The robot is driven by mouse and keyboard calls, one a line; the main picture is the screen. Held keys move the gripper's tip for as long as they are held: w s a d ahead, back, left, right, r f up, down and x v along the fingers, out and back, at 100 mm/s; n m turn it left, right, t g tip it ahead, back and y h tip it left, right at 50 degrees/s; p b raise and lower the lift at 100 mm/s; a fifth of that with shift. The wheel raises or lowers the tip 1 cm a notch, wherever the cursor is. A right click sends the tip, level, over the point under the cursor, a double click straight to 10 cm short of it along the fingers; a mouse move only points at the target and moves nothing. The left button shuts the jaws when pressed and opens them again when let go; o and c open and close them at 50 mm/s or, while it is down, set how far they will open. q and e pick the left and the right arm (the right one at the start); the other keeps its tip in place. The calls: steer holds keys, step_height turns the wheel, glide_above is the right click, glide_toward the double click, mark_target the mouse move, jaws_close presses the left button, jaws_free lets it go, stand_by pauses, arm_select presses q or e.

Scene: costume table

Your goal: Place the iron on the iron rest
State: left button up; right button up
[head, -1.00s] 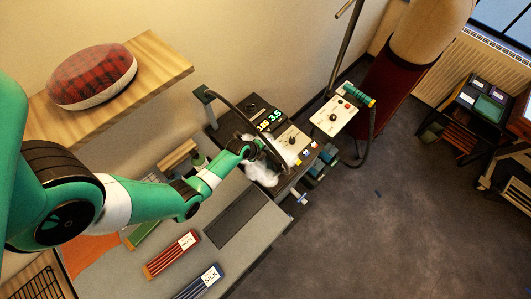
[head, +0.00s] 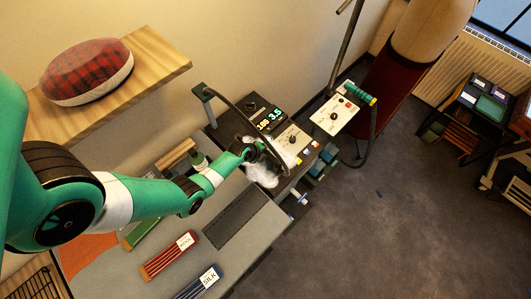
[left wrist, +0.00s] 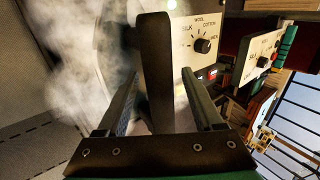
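My left gripper (head: 262,153) is at the steam station (head: 285,132) beyond the far end of the grey table. In the left wrist view its two fingers (left wrist: 160,100) stand apart, one on each side of a dark upright bar that looks like the iron's handle (left wrist: 156,60). Gaps show between the bar and both fingers. White steam (head: 260,172) hides the iron's body, so I cannot tell what it stands on. I cannot make out the iron rest for certain. My right gripper is not in view.
A dark curved hose (head: 236,104) arches over the station close to my gripper. A second control box (head: 335,115) stands beyond it. The grey table (head: 222,263) holds a dark flat mat (head: 235,219) and red (head: 168,258) and blue (head: 200,285) bundles. A shelf (head: 150,62) bears a plaid cushion (head: 85,72).

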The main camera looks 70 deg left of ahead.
arm_select(q)
steer(key=shift+r, duration=0.25)
steer(key=shift+s+d+r+p, duration=0.1)
steer(key=shift+s+r+p, duration=0.15)
steer(key=shift+p, duration=0.25)
steer(key=p+v, duration=0.4)
steer(key=v, duration=0.7)
steer(key=shift+p, duration=0.3)
